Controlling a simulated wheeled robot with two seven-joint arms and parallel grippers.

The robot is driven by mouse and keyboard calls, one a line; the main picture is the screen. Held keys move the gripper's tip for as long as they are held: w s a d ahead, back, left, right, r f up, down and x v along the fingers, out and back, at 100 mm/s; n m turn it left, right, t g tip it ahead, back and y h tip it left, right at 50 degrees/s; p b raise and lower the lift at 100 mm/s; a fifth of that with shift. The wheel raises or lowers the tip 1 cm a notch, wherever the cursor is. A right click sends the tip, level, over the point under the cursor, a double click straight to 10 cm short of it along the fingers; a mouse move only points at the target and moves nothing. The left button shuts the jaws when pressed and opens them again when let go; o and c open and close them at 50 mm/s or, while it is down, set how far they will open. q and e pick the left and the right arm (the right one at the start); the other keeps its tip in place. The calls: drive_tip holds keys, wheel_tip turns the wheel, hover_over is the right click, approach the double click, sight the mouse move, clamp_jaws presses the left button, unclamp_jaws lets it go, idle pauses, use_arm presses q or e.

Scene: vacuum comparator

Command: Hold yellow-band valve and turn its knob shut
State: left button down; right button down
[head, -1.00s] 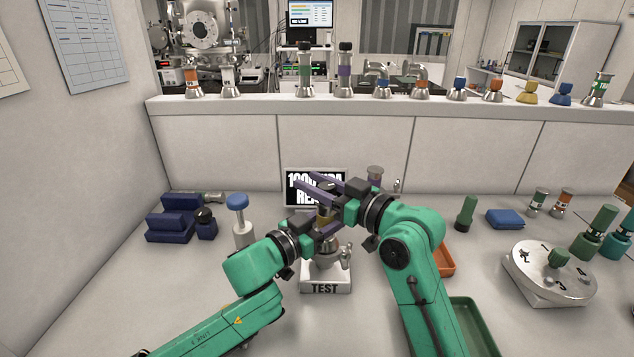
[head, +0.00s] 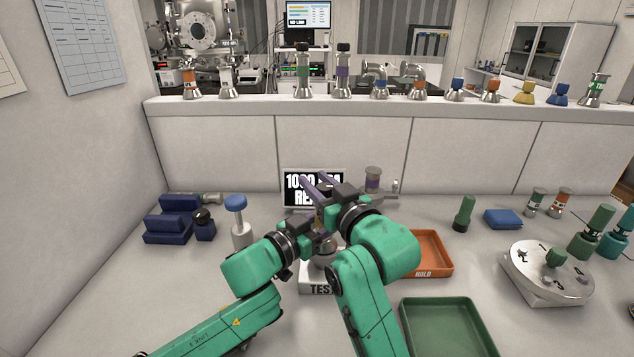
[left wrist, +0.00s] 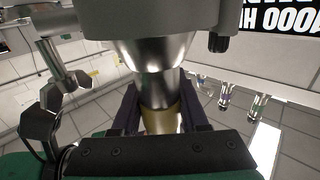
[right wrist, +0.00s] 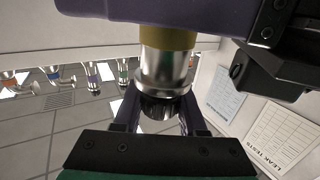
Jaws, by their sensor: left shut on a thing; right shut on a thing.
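The yellow-band valve stands upright on the TEST stand (head: 311,284), mostly hidden by my grippers in the head view. Its yellow band (left wrist: 160,121) and silver body (left wrist: 152,88) show in the left wrist view. My left gripper (head: 318,228) is shut around the valve at the band. My right gripper (head: 314,181) is above it, shut on the dark knob (right wrist: 160,106) at the valve's top. In the right wrist view, the knob sits between the fingers, with the yellow band (right wrist: 167,37) and a purple finger of my left gripper beyond it.
A display (head: 300,190) behind the stand is partly covered by my right gripper. An orange HOLD tray (head: 432,270) and a green tray (head: 450,302) lie to the right. A blue-topped piece (head: 237,204) stands left. A numbered round fixture (head: 548,272) is far right.

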drive_tip(key=shift+w+d+f, duration=0.15)
drive_tip(key=shift+w+d, duration=0.05)
drive_tip(key=shift+d, duration=0.25)
idle(2.0)
drive_tip(key=shift+c, duration=1.1)
unclamp_jaws()
drive_tip(key=shift+a, duration=0.1)
drive_tip(key=shift+s, duration=0.15)
drive_tip(key=v, duration=0.7)
drive_tip(key=shift+a+r, duration=0.1)
drive_tip(key=shift+r, duration=0.15)
